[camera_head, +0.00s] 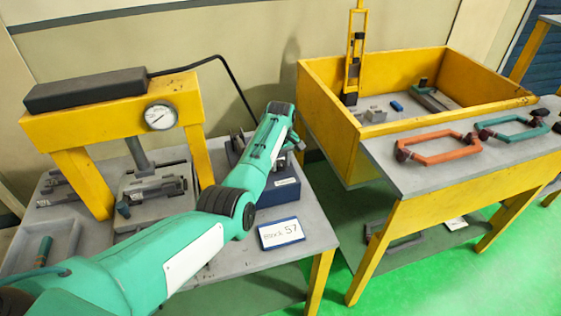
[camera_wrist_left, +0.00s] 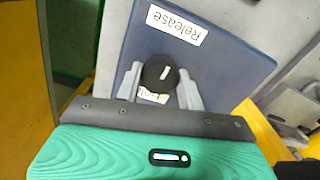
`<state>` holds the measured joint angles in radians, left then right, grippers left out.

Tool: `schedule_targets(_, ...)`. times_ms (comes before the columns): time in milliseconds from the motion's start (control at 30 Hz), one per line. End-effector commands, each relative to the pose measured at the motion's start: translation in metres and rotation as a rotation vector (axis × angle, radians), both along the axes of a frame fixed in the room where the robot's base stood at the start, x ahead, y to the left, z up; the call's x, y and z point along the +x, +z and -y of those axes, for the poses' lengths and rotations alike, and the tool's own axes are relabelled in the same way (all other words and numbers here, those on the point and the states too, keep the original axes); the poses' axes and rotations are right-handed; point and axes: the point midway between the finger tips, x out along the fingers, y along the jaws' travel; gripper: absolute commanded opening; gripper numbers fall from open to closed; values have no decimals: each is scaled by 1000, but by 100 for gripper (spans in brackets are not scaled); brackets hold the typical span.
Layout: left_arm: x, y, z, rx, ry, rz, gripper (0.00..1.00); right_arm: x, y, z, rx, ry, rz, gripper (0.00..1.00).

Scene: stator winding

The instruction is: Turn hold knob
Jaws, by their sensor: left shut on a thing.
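The round black knob (camera_wrist_left: 159,72) with a white pointer line sits on a dark blue panel (camera_wrist_left: 235,65) in the left wrist view. A white label reading "Release" (camera_wrist_left: 174,26) lies beyond it, upside down in this view. A second white label (camera_wrist_left: 153,96) is partly hidden by the knob. My left gripper (camera_wrist_left: 160,82) is shut on the knob, one grey finger on each side. In the head view, my left arm reaches to the box (camera_head: 284,190) on the grey table; the knob is hidden there.
A yellow press frame (camera_head: 100,112) with a round gauge (camera_head: 161,115) stands left of the box. A sign (camera_head: 281,233) lies at the table's front. To the right, a yellow bin (camera_head: 335,120) stands beside a bench with an orange handle frame (camera_head: 440,148) and a teal one (camera_head: 512,128).

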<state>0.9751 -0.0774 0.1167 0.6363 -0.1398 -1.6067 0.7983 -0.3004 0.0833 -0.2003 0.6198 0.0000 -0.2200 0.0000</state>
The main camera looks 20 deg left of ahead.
Motion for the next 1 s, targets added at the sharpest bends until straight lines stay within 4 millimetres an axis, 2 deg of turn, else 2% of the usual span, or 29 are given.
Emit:
schedule_targets(267,0,3,-1,1,-182,-1,16,0,15,-1,1,0,0,0)
schedule_targets(1000,1,2,0,3,-883,1,16,0,40,-6,6,-2,0,0)
